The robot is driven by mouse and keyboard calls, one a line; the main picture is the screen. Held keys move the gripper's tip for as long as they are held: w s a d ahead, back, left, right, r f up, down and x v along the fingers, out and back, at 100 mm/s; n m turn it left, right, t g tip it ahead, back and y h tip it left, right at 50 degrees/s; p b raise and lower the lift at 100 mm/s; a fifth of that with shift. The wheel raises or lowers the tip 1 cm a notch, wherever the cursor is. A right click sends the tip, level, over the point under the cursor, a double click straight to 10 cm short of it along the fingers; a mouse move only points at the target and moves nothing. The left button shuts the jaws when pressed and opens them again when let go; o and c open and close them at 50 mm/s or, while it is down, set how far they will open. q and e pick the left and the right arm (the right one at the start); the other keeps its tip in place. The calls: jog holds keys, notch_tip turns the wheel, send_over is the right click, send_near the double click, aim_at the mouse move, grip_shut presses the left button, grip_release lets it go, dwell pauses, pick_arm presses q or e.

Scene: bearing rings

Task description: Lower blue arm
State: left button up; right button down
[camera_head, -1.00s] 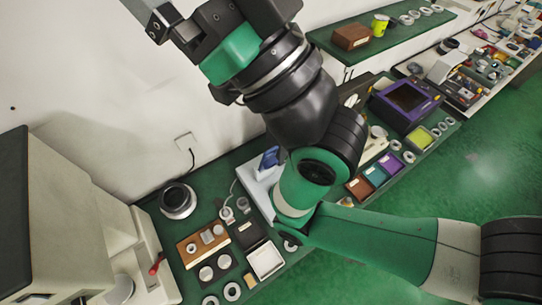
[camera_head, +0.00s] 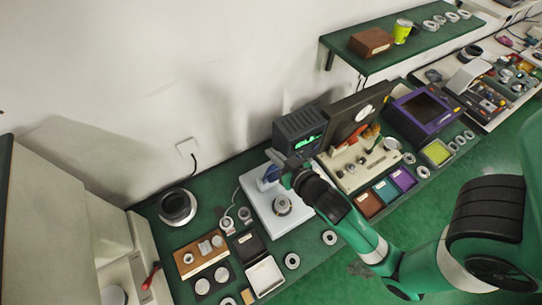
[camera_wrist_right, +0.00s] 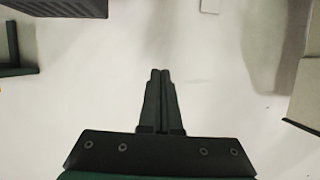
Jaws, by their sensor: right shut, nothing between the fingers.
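The blue arm (camera_head: 268,174) belongs to a small stand on a white base plate (camera_head: 252,190). Part of it is hidden behind my right gripper and wrist. A metal ring (camera_head: 283,207) lies on the base plate below it. My right gripper (camera_head: 284,163) is beside the upper part of the blue arm; I cannot tell whether they touch. In the right wrist view, its fingers (camera_wrist_right: 160,76) are shut and empty, against a pale wall. The blue arm does not show there. My left gripper is not in view.
A dark display box (camera_head: 300,130) with green digits stands just behind my right gripper. A wooden ring holder (camera_head: 196,250), a white tray (camera_head: 265,276) and loose rings stand left and in front. A parts board (camera_head: 358,160) and coloured bins (camera_head: 385,190) are to the right.

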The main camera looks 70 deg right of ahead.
jog(key=shift+g, duration=0.8)
jog(key=s+f, duration=0.4)
jog(key=shift+d, duration=0.3)
